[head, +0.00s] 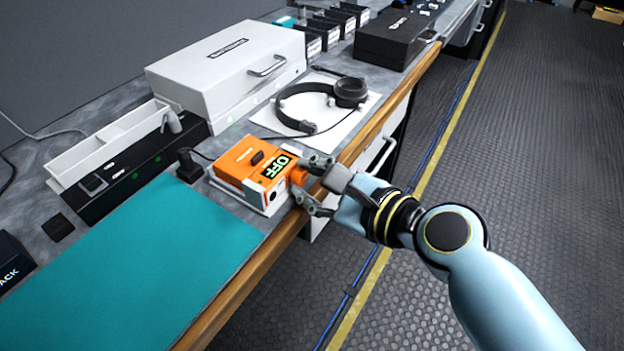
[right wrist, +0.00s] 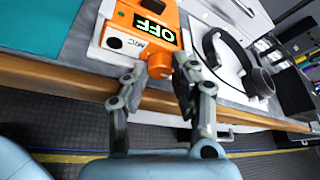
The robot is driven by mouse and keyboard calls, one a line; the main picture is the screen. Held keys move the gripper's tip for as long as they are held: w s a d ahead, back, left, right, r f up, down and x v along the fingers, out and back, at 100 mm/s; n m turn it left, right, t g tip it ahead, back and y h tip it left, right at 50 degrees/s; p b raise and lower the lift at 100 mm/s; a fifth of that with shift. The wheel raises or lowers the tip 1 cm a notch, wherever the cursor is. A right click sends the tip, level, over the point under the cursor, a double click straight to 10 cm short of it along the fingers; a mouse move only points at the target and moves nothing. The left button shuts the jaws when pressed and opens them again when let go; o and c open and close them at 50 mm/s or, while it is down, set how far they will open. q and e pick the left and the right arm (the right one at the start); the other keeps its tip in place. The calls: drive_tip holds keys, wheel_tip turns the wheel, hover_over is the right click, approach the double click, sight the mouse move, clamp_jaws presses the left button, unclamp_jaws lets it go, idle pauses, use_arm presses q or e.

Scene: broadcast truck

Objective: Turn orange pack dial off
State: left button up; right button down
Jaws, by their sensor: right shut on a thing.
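The orange pack (head: 250,164) sits on a white base at the front edge of the counter. Its small display reads OFF (head: 277,167), and the same lettering shows in the right wrist view (right wrist: 152,25). The orange dial (head: 298,176) sticks out from the pack's front face, and it also shows in the right wrist view (right wrist: 160,66). My right gripper (head: 312,187) is at the pack's front, its fingers on either side of the dial and shut on it. My left gripper is not in view.
A teal mat (head: 150,250) lies left of the pack. Headphones (head: 297,118) rest on a white sheet behind it, near a white case (head: 225,70). A black case (head: 395,40) stands farther along. The wooden counter edge (head: 380,115) runs below the gripper; the floor beyond is clear.

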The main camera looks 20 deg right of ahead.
idle(0.4)
drive_tip(key=c, duration=1.1)
unclamp_jaws()
